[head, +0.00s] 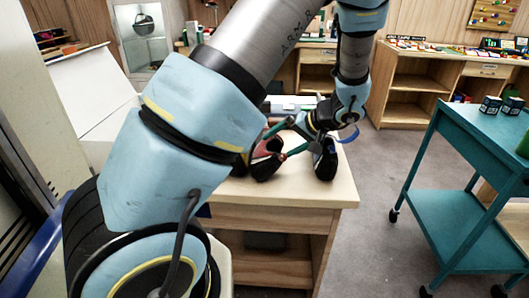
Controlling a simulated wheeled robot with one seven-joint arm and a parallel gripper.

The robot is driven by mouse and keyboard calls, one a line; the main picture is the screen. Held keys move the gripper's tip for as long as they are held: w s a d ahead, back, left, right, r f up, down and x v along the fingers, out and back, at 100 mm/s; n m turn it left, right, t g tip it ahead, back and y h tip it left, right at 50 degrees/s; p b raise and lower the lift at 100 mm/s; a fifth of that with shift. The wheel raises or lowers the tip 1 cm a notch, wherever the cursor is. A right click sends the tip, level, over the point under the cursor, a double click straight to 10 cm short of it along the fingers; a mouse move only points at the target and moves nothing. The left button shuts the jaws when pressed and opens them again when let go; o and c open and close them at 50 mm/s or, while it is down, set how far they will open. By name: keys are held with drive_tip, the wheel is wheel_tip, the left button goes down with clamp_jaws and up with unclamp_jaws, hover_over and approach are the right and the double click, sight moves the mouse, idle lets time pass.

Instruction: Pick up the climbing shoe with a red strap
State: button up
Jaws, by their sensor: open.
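A dark climbing shoe with red on its upper (264,165) stands on the wooden table (335,195), partly hidden behind my arm. A second dark shoe with a blue strap (325,163) stands just to its right. My gripper (275,147) reaches down and left over the table from the upper right. Its two greenish fingers are apart, one on each side of the red part of the left shoe as seen here. I cannot tell whether they touch it. Nothing is lifted.
A teal cart (465,135) with small dark boxes (500,106) stands on the right. Wooden shelves (420,80) line the back. Grey floor lies clear between table and cart. A grey item (290,102) lies at the table's back, partly hidden.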

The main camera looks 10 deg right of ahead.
sight(274, 146)
drive_tip(key=shift+p+x, duration=0.35)
drive_tip(key=shift+x, duration=1.4)
drive_tip(key=shift+w, duration=0.1)
drive_tip(key=shift+r, duration=0.1)
drive_tip(key=c, duration=1.4)
